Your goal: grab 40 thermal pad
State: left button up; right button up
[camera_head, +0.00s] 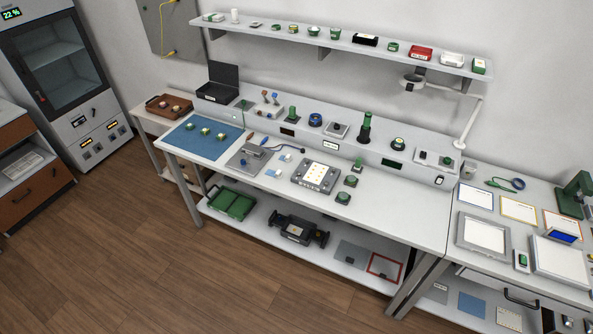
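No item can be read as the 40 thermal pad at this size. Small pale pieces with light blue (285,157) lie on the white workbench (400,210), right of a grey metal plate fixture (250,158); another such piece (272,173) lies nearer the bench's front edge. I cannot tell whether these are thermal pads. A grey fixture with a pale panel (315,175) stands right of them. Neither of my grippers is in view.
A blue mat (190,146) with several small green-and-yellow parts covers the bench's left end. A wall shelf (345,45) holds small boxes. A lower shelf carries a green tray (231,204). A second table (470,265) stands at right. The wooden floor (130,260) in front is clear.

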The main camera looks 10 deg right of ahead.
aim_at(288, 158)
jog(key=z, duration=0.25)
jog(key=k, duration=0.45)
jog(key=u, duration=0.7)
jog(key=i, duration=1.6)
jog(key=z, duration=0.6)
